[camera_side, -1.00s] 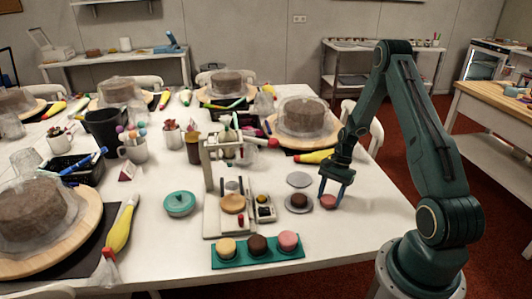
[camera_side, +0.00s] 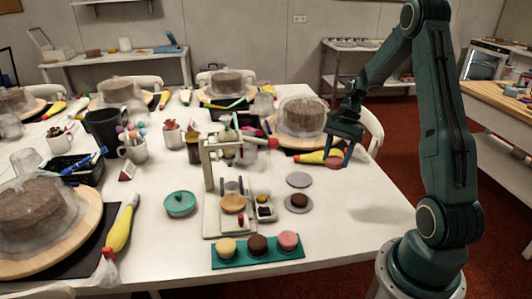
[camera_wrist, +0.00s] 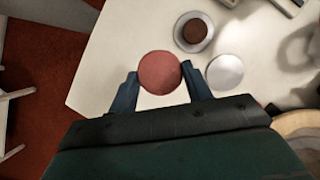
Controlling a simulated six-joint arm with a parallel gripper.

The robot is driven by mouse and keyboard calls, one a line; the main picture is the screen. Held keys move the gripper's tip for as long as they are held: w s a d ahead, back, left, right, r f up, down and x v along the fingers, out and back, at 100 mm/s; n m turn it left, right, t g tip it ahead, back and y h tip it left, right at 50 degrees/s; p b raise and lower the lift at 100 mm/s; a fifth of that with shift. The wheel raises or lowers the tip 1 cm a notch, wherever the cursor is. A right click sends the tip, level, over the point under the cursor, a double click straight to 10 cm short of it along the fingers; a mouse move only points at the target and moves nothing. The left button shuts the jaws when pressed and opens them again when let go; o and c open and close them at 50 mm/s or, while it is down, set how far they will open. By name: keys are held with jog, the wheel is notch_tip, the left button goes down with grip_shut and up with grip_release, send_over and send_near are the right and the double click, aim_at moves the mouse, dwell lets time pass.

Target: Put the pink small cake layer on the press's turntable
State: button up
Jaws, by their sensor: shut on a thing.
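My gripper (camera_side: 336,158) is shut on a small round pink cake layer (camera_side: 334,163) and holds it above the white table, right of the grey plates. In the wrist view the pink layer (camera_wrist: 160,72) sits between the two fingertips of my gripper (camera_wrist: 161,88). The press (camera_side: 208,168) is a cream upright frame on a flat base near the table's middle. A tan round disc (camera_side: 232,204) lies on its base, at the turntable's place; I cannot tell if it is the bare turntable or a layer.
A grey plate (camera_side: 299,180) is empty; another holds a brown layer (camera_side: 299,200). A teal tray (camera_side: 257,262) in front carries several small cakes, one pink. A covered cake (camera_side: 303,117) and yellow piping bag (camera_side: 312,156) lie behind.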

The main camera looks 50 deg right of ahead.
aim_at(330, 162)
jog(key=shift+r, duration=2.05)
jog(key=shift+w+a+f+n, duration=0.25)
jog(key=shift+w+a+n, duration=0.05)
jog(key=shift+w+a, duration=0.1)
jog(key=w+a+f+n+g+h, duration=0.1)
jog(key=w+a+f+n, duration=0.1)
jog(key=a+n, duration=0.3)
jog(key=w+a+f+n+g+h, duration=0.2)
jog(key=a+n, duration=0.4)
jog(key=a, duration=0.5)
jog(key=w+a+f+n+g+h, duration=0.1)
jog(key=w+a+f+n, duration=0.3)
jog(key=a, duration=0.4)
jog(key=shift+w+a+n+g, duration=0.3)
jog(key=shift+w+n, duration=0.45)
jog(key=shift+n, duration=0.45)
jog(key=shift+w, duration=0.1)
